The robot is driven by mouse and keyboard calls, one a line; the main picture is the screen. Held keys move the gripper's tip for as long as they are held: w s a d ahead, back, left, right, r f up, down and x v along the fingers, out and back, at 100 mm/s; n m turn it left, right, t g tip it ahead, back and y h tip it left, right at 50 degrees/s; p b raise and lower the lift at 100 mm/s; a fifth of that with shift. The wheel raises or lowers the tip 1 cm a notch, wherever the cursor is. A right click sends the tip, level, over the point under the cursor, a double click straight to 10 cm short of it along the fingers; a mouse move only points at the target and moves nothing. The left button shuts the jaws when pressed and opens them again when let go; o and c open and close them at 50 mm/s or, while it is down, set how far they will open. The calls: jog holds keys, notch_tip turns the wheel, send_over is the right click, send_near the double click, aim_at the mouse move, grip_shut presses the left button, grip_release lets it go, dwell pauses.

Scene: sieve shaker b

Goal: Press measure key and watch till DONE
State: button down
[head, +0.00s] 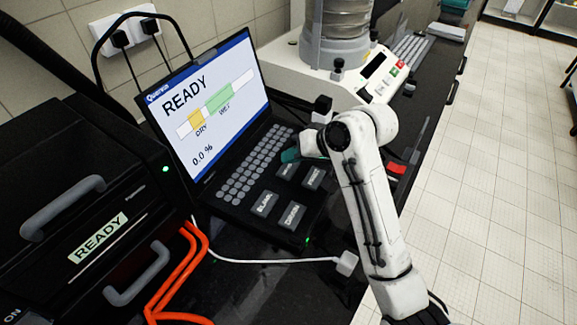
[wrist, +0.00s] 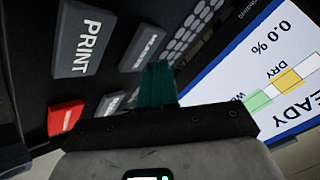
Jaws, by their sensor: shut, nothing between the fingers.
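A PRINT key (wrist: 85,40) is clear in the wrist view. The other labels are too blurred to read surely, so I cannot single out the measure key. My gripper (head: 290,155), with teal fingertips (wrist: 158,85), is shut and empty at the back-left large key (head: 286,170). Contact cannot be told.
A black unit (head: 98,238) reading READY stands at left, with orange tubing (head: 185,270) beside it. A white shaker base (head: 300,75) with a sieve stack (head: 340,30) stands behind. A red item (head: 397,168) lies to the right of my arm.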

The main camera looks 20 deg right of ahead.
aim_at(293, 168)
jog(key=shift+f, duration=0.8)
dwell(0.8)
jog(key=shift+r, duration=0.1)
jog(key=shift+r+p, duration=0.8)
jog(key=shift+p, duration=0.4)
notch_tip(293, 168, up, 5)
jog(key=p, duration=0.5)
dwell(0.5)
